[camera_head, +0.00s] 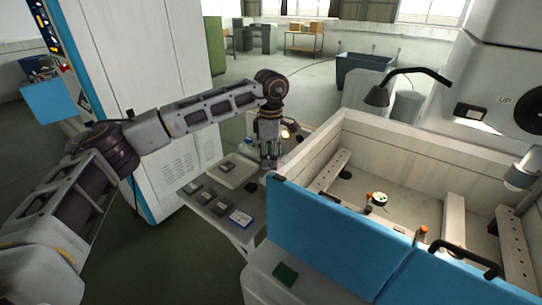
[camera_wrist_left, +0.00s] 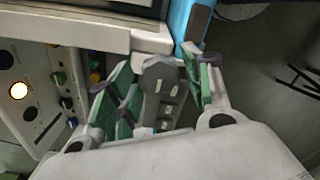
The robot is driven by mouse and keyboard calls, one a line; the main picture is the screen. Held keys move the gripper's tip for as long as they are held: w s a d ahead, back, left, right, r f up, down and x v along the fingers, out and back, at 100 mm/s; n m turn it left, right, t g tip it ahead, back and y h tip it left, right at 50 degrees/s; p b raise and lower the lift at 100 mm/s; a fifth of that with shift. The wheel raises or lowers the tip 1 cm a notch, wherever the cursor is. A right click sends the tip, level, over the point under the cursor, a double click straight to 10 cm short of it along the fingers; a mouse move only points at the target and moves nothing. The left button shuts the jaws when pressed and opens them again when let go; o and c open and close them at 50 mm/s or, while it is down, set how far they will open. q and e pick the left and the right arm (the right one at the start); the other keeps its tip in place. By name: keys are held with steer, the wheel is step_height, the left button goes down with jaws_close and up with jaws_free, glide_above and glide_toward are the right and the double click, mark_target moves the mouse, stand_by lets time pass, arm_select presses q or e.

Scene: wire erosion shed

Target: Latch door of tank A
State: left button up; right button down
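The pale tank (camera_head: 375,135) stands at right in the head view, its front closed off by blue door panels (camera_head: 335,232). A black bar handle (camera_head: 465,258) sits on the right panel. No tank letter is readable. My left gripper (camera_head: 269,163) points down at the tank's front left corner. In the left wrist view, its green-padded fingers (camera_wrist_left: 158,80) are spread on either side of a grey piece with small pale marks (camera_wrist_left: 160,88). I cannot tell whether they touch it or whether it is a latch. The blue door edge (camera_wrist_left: 180,16) shows just beyond. My right gripper is out of view.
A shelf with several small grey blocks (camera_head: 208,198) lies left of the tank. A panel with a lit button and knobs (camera_wrist_left: 18,91) is close to my left fingers. A tall white cabinet (camera_head: 145,60) stands behind my arm.

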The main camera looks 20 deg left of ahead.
arm_select(q)
steer(key=c, duration=0.7)
steer(key=shift+n, duration=0.3)
steer(key=shift+n+b, duration=1.1)
steer(key=shift+n, duration=0.2)
steer(key=n+b, duration=0.1)
steer(key=n, duration=0.2)
steer(key=n+b, duration=0.2)
steer(key=n, duration=0.2)
steer(key=shift+n, duration=0.4)
steer(key=shift+r+n+b, duration=0.1)
steer(key=shift+n+b, duration=0.3)
steer(key=shift+n, duration=1.1)
